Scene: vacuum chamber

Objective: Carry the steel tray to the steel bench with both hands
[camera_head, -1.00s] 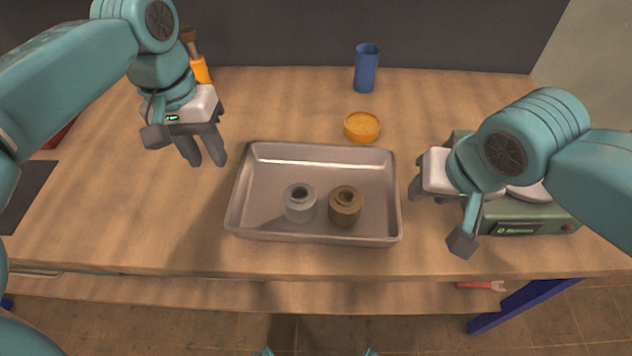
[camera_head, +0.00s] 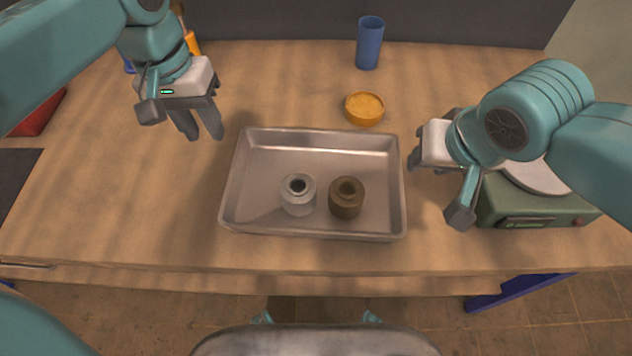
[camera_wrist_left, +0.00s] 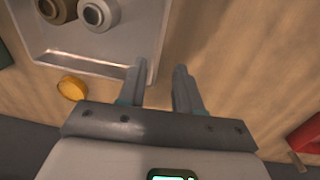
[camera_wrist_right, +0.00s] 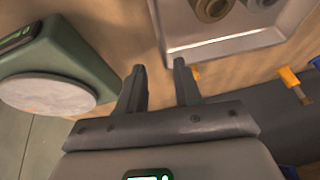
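The steel tray (camera_head: 312,137) lies flat on a wooden-topped table in the head view, holding a pale grey ring-shaped part (camera_head: 298,195) and a brown one (camera_head: 346,198). It also shows in the left wrist view (camera_wrist_left: 95,62) and the right wrist view (camera_wrist_right: 225,45). My left gripper (camera_head: 203,133) is open and empty, above and left of the tray's far left corner. My right gripper (camera_head: 416,166) is just right of the tray's right wall, apart from it. The right wrist view shows its fingers (camera_wrist_right: 158,68) spread with nothing between them. I cannot make out a steel bench.
A green scale (camera_head: 535,208) with a round plate stands right of the tray, close to my right arm. An orange lid (camera_head: 364,109) and a blue cup (camera_head: 369,43) are behind the tray. A red object (camera_head: 38,113) lies at the far left. The table left of the tray is clear.

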